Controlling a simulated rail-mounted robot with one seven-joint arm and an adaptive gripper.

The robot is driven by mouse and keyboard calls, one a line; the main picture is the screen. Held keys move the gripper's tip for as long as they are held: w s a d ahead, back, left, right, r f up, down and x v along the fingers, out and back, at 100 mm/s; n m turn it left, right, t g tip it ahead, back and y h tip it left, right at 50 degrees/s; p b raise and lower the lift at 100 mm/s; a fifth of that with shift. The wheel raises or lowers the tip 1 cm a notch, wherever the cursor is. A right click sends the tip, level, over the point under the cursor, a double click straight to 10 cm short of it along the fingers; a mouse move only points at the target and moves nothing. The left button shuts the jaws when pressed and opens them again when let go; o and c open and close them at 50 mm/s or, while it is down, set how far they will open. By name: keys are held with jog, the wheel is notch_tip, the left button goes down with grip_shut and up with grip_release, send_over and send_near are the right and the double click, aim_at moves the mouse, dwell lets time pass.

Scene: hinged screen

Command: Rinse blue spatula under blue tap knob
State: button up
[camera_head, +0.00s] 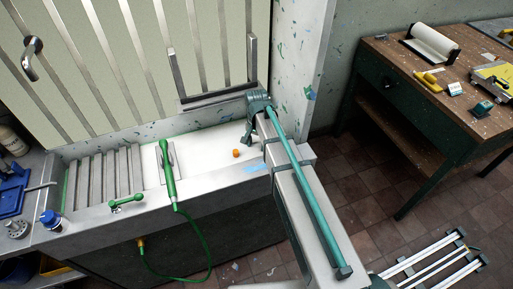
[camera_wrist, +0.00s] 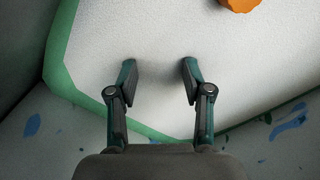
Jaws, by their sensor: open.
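I cannot make out a blue spatula in either view. A small upright item with a blue top (camera_head: 48,217) stands at the front left of the sink; I cannot tell whether it is the blue tap knob. My gripper (camera_wrist: 159,72) is open and empty, its two dark green fingers apart above the white, green-edged surface. In the head view my gripper (camera_head: 248,139) is at the right end of the white basin (camera_head: 207,150), partly hidden by my arm. An orange lump (camera_head: 236,153) lies on the basin just left of it; it also shows in the wrist view (camera_wrist: 239,4).
A green lever (camera_head: 126,202) and a green sprayer with hose (camera_head: 167,170) are at the sink's front. A ribbed drainer (camera_head: 104,178) lies left. A slatted screen with metal frame (camera_head: 216,95) stands behind. A wooden workbench (camera_head: 430,95) is at right.

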aim_at(257, 149)
notch_tip(257, 149, up, 10)
jog(key=b, duration=0.2)
jog(key=shift+f, duration=0.25)
jog(key=shift+o, duration=0.4)
